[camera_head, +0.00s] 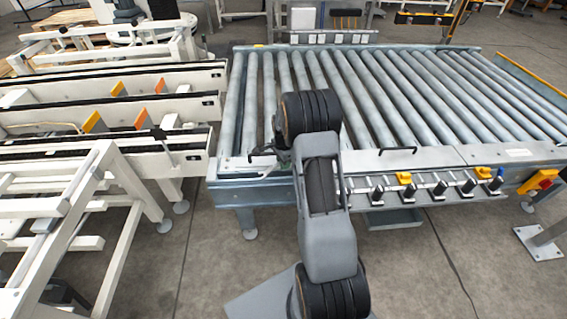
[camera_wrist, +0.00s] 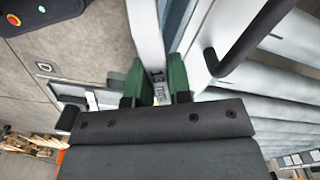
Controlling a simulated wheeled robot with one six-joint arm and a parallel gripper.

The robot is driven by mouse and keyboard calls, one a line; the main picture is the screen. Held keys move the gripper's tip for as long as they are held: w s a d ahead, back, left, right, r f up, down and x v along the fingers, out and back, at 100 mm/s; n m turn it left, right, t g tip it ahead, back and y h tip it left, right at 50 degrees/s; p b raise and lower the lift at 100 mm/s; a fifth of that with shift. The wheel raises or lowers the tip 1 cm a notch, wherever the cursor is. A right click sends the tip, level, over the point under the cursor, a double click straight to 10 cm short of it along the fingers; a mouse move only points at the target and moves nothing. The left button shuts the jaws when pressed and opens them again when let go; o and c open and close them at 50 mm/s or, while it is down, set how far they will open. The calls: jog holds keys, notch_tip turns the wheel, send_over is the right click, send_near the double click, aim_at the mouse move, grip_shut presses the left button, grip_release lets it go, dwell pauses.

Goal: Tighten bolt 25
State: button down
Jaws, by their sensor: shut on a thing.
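My gripper (camera_wrist: 155,84) shows in the wrist view with two green fingers. It is shut on a grey, flat bar-like tool (camera_wrist: 162,89) marked "13 mm", which looks like a wrench. A light strip runs up from between the fingers to the top edge; I cannot tell whether it is all part of the tool. The working end of the tool cannot be made out. In the head view my arm reaches to the near left corner of the roller conveyor (camera_head: 237,171), and the gripper is mostly hidden there. No bolt can be singled out as bolt 25.
A black handle (camera_wrist: 247,38) stands close right of my gripper in the wrist view. Several black-and-silver fittings (camera_head: 440,188) line the conveyor's front, with a yellow-red switch box (camera_head: 543,181) at right. White conveyor frames (camera_head: 185,142) stand left. Floor in front is mostly clear.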

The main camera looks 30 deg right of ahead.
jog(key=shift+r, duration=0.15)
jog(key=shift+r+p, duration=1.75)
jog(key=shift+r, duration=0.8)
